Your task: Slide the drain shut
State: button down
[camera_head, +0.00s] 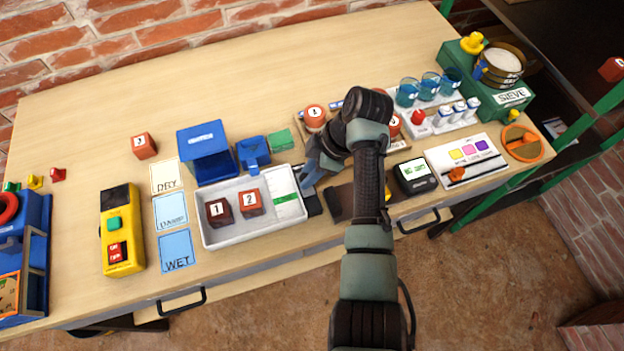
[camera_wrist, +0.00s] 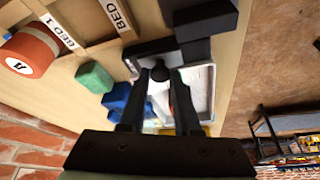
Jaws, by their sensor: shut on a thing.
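The white tray (camera_head: 232,241) sits near the table's front edge, with a green scale strip (camera_head: 289,206) at its right end. A dark drain slide plate (camera_head: 313,204) lies at that right end, and it also shows in the wrist view (camera_wrist: 150,48). My gripper (camera_head: 309,180) is at the tray's right end, over this plate. In the wrist view my gripper (camera_wrist: 160,80) is shut on a round black knob (camera_wrist: 159,73) on the plate. In the head view my arm and fingers hide the knob. How far the slide is open cannot be told.
Red blocks 1 (camera_head: 219,212) and 2 (camera_head: 251,202) sit in the tray. A blue box (camera_head: 205,150) and a green block (camera_head: 280,140) stand behind it. Right of my gripper are a dark block (camera_head: 341,202) and a black display box (camera_head: 414,175).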

jog(key=shift+w+a, duration=0.15)
jog(key=shift+w, duration=0.4)
jog(key=shift+s+r, duration=0.15)
jog(key=shift+r, duration=0.05)
jog(key=c, duration=0.6)
grip_release()
jog(key=shift+f, duration=0.15)
jog(key=p+v, duration=0.1)
jog(key=v, duration=1.2)
